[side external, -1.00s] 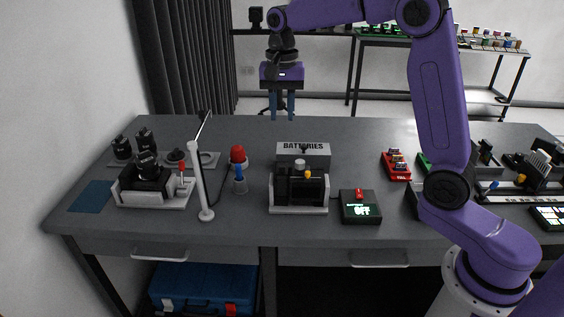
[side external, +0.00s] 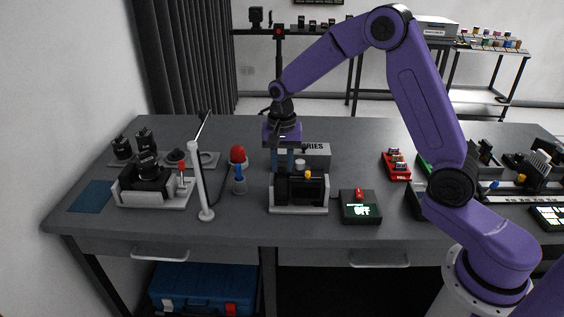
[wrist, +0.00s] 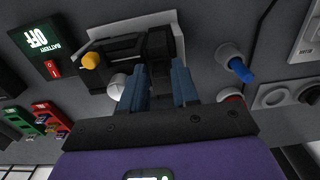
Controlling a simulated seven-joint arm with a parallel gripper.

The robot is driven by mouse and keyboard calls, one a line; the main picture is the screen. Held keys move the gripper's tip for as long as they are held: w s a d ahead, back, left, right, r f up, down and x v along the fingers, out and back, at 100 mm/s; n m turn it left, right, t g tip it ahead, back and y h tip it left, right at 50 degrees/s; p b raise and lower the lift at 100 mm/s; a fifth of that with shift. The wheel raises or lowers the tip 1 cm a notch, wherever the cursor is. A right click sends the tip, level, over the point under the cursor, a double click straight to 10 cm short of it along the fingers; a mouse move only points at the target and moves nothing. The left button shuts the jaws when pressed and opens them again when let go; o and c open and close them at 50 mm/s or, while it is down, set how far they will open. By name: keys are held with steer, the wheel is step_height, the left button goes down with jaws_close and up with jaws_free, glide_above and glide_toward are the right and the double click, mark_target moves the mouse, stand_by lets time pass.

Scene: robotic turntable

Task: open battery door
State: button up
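A black unit (side external: 300,188) with a light grey base, a white knob (side external: 300,164) and a yellow knob (side external: 307,174) stands at the front middle of the table. The unit also shows in the wrist view (wrist: 118,45). I cannot clearly make out which part is its door. My gripper (side external: 283,168) points down over the unit's back left side. In the wrist view its two blue fingers (wrist: 158,80) are apart, with a dark upright part of the unit between or just beyond them. I cannot tell whether they touch it.
A grey box marked BATTERIES (side external: 318,152) stands behind the unit, partly hidden by my gripper. A black switch box (side external: 361,207) reading OFF stands to its right. A blue-topped post (side external: 239,180), a red dome (side external: 238,154) and a white lamp stand (side external: 201,182) are to its left.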

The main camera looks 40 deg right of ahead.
mark_target(282, 163)
jaws_close()
steer(key=g+y, duration=0.1)
steer(key=w+d+r+g+y, duration=0.1)
steer(key=g+y, duration=0.1)
steer(key=shift+w+d+r, duration=0.15)
steer(key=shift+w+r, duration=0.05)
steer(key=shift+w, duration=0.05)
steer(key=shift+w+d+r+g+y, duration=0.15)
steer(key=shift+w+d+g+y, duration=0.2)
steer(key=shift+g+y, duration=0.4)
steer(key=shift+w+d+r+g+y, duration=0.1)
steer(key=shift+w+d+g+y, duration=0.2)
steer(key=shift+g+y, duration=0.4)
steer(key=shift+w+d+r+g+y, duration=0.15)
steer(key=shift+w+d+g+y, duration=0.15)
steer(key=shift+g+y, duration=0.45)
steer(key=shift+d, duration=0.1)
jaws_free()
